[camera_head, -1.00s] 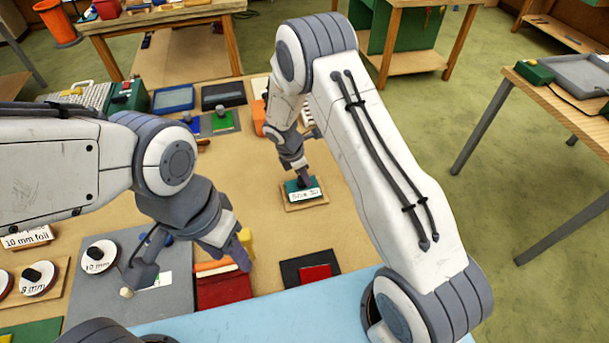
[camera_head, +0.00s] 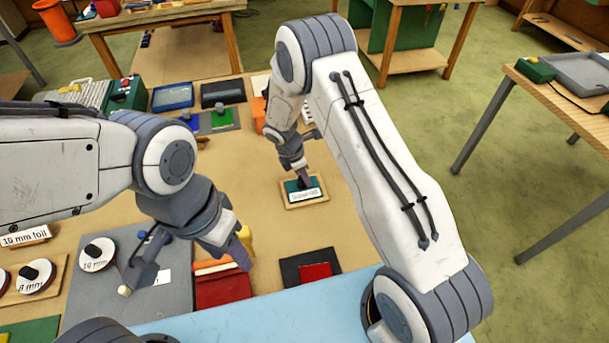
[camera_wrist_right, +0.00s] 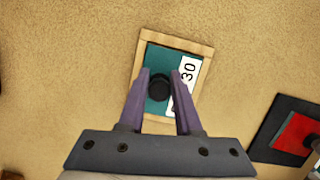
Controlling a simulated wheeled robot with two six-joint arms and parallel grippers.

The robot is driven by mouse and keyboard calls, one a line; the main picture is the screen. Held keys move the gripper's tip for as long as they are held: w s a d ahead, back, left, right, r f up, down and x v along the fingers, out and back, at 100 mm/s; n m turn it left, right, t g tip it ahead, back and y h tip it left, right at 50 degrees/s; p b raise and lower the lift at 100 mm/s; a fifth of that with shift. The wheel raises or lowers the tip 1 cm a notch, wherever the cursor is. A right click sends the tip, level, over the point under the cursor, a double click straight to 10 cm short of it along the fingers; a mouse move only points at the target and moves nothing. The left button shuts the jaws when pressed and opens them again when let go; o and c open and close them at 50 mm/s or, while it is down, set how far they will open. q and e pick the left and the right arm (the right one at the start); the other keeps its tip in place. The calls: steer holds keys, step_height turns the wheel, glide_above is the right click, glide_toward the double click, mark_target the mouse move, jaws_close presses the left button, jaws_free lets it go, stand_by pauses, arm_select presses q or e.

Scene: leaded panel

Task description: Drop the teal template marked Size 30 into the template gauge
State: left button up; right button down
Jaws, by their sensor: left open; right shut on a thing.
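The teal template (camera_wrist_right: 158,63) has a black knob (camera_wrist_right: 159,88) and a white label reading 30 in the right wrist view. In the head view its label (camera_head: 306,195) is too small to read surely. My right gripper (camera_wrist_right: 160,82) is shut on the knob. The template lies within the outline of the template gauge, a light wooden frame (camera_wrist_right: 207,80), whose rim shows around it; whether it sits fully down I cannot tell. The gauge also shows in the head view (camera_head: 290,204). My left gripper (camera_head: 242,256) is open and empty, above a red block, away from the gauge.
A black plate with a red square (camera_head: 315,271) lies in front of the gauge. A red block (camera_head: 222,288) and a grey mat (camera_head: 178,295) lie to the left. Blue and black trays (camera_head: 222,93) stand behind. The table right around the gauge is clear.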

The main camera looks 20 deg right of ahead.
mark_target(296, 188)
steer(key=shift+f, duration=0.3)
steer(key=c, duration=0.5)
jaws_free()
steer(key=b+v, duration=0.2)
steer(key=v, duration=0.8)
steer(key=shift+r+b, duration=0.3)
steer(key=shift+b, duration=0.1)
